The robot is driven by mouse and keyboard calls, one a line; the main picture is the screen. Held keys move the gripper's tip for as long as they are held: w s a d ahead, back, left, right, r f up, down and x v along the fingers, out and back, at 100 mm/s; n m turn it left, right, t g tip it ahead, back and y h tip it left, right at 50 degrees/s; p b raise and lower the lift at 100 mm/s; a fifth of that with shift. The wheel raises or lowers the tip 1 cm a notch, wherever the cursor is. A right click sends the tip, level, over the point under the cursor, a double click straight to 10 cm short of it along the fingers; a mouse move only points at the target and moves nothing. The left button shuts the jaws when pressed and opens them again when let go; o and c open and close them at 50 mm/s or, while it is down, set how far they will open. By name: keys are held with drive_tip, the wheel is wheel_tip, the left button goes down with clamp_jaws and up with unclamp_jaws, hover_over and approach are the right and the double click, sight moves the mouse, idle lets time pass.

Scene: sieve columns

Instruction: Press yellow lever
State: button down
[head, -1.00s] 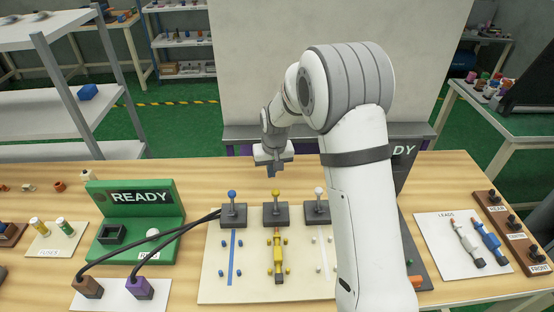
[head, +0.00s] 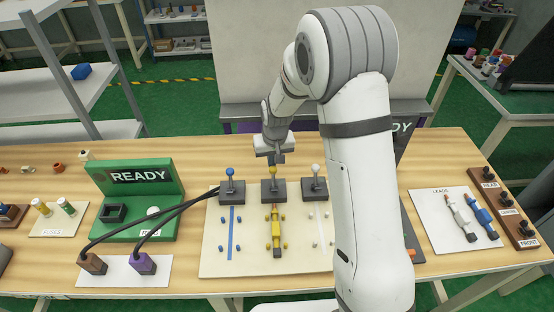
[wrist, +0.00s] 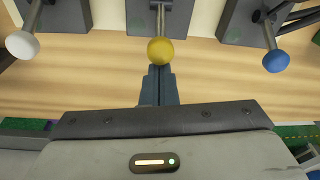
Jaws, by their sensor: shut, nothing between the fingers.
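The yellow lever (head: 273,171) is a yellow ball knob on a dark block (head: 273,191), the middle of three levers on the cream board. In the wrist view its yellow knob (wrist: 160,51) sits right at the tips of my gripper (wrist: 157,72). My gripper (head: 276,160) is shut and empty, just behind and above the knob in the head view. Whether the tips touch the knob I cannot tell. The blue lever (head: 230,173) stands to its left and the white lever (head: 315,170) to its right; in the wrist view the sides are swapped.
The cream board (head: 225,262) carries a yellow piece and small pegs in front of the levers. My arm hides the board's right part. A LEADS card (head: 440,237) lies at right.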

drive_tip(key=shift+s+a+t+b, duration=0.2)
drive_tip(key=shift+t+b, duration=0.1)
drive_tip(key=shift+b, duration=0.25)
